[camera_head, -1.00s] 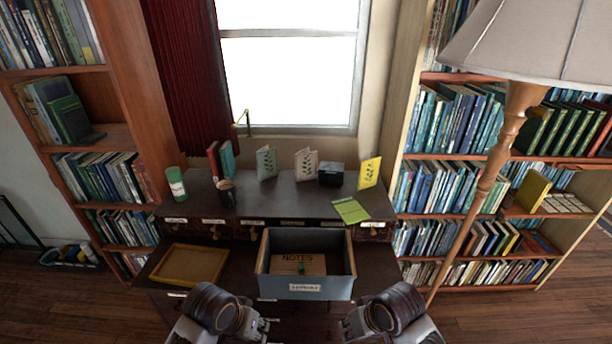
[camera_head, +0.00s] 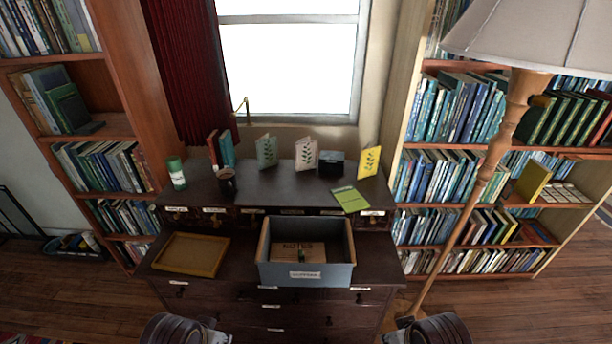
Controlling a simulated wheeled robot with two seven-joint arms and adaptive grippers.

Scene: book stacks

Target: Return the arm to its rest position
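My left arm's end and gripper (camera_head: 212,335) are at the bottom edge of the head view, left of centre, in front of the dark desk (camera_head: 215,297). My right gripper (camera_head: 398,336) is at the bottom edge right of centre, near the foot of the lamp pole. Both are mostly cut off by the frame, so I cannot see whether their fingers are open or shut. Neither touches anything on the desk that I can see.
A grey-blue drawer box (camera_head: 292,272) on the desk holds a "NOTES" piece (camera_head: 300,248). A wooden tray (camera_head: 191,254) lies left of it. Cards, a mug (camera_head: 227,181) and a green can (camera_head: 176,172) stand on the upper shelf. A floor lamp (camera_head: 480,190) rises at right.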

